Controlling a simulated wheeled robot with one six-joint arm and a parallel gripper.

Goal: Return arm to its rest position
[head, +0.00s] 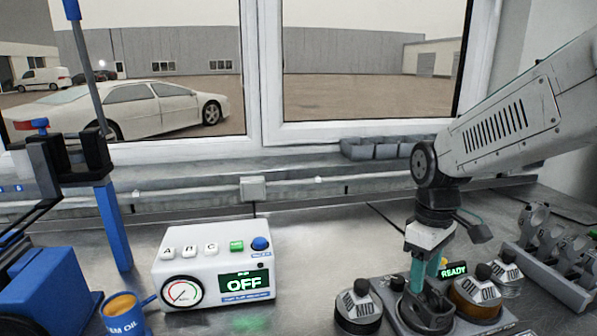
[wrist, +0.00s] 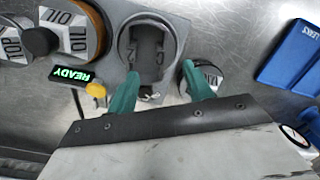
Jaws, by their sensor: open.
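My gripper (head: 427,277) points down at the front right of the bench, with my arm reaching in from the right. Its two teal fingers are apart, and I see nothing held between them. They also show in the wrist view (wrist: 160,72). Just beyond the fingertips a dark round part with a hollow top (wrist: 147,50) sits in a grey fixture plate (wrist: 183,28). In the head view the same dark part (head: 427,312) is below the fingers and partly covered by them. I cannot tell whether a finger touches it.
A lit READY display (head: 454,270) and round pots marked MID (head: 358,311) and OIL (head: 477,296) crowd the fixture. A rack of rods (head: 552,255) stands right. A white OFF box (head: 212,265), blue mug (head: 124,313) and blue stand (head: 112,225) are left. Grey bins (head: 385,149) line the sill.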

